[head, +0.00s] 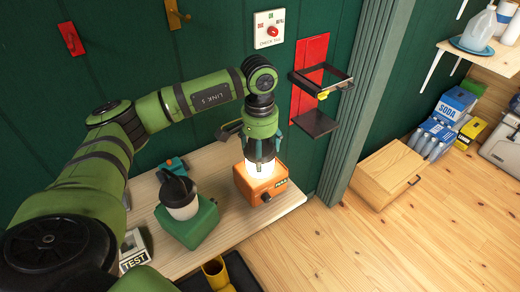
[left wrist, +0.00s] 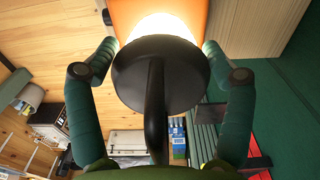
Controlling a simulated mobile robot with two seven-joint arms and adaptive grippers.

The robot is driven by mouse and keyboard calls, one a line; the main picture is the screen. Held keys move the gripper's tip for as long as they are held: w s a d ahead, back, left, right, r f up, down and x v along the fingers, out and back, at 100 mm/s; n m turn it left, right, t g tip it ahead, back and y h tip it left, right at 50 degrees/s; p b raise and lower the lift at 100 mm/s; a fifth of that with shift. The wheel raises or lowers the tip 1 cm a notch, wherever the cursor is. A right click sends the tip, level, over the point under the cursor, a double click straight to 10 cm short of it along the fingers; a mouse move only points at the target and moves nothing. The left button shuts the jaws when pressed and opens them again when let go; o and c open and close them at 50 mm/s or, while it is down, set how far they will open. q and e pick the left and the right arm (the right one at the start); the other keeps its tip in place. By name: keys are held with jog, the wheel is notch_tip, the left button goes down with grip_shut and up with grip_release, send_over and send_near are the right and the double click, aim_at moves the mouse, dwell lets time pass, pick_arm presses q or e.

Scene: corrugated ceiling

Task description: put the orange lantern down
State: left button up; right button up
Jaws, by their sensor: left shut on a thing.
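The orange lantern (head: 261,186) is lit and upright at the right end of the wooden shelf in the head view. Its base looks to be on or just above the shelf top; I cannot tell which. In the left wrist view its black cap and handle (left wrist: 158,78) fill the middle, with the glowing globe and orange base behind. My left gripper (head: 263,150) comes down from above and is shut on the lantern's top, one finger on each side. My right gripper is not in view.
A green lantern (head: 187,222) stands left of the orange one on the wooden shelf (head: 222,172). A TEST box (head: 134,250) is further left. A black wall bracket (head: 318,123) on a red plate is to the right. Open floor (head: 420,235) lies right of the shelf.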

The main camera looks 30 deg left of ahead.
pick_arm(q)
jog(key=o, duration=1.6)
jog(key=shift+s, duration=0.1)
jog(key=shift+r, duration=0.6)
notch_tip(320, 180, up, 10)
jog(key=b, duration=0.2)
jog(key=shift+b, duration=0.35)
jog(key=shift+r, duration=0.5)
